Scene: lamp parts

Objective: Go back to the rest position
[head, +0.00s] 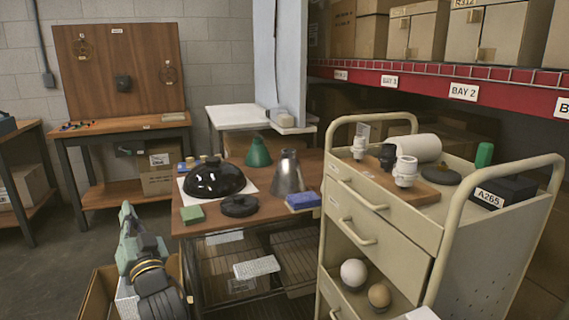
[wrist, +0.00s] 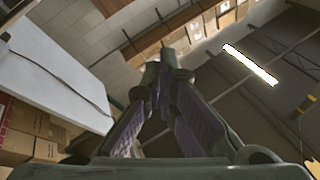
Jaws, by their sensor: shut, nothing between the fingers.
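My gripper (wrist: 162,66) is shut and empty in the wrist view, its two fingers meeting at the tips. Beyond it are the ceiling, a wall and shelf boxes, with no lamp part near the fingers. In the head view my arm is folded low at the left, beside the wooden table (head: 215,226); the fingers cannot be made out there. On the table are a black dome shade (head: 214,181), a green cone shade (head: 258,153), a silver cone shade (head: 287,175), a dark round base (head: 239,206), a green block (head: 192,214) and a blue block (head: 303,201).
A beige drawer cart (head: 380,235) stands right of the table, carrying a wooden tray (head: 424,190) with white fittings and a black box (head: 505,192). Its lower open drawer holds two round bulbs (head: 354,273). An open cardboard box (head: 98,300) is by my arm. Floor shows at the left.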

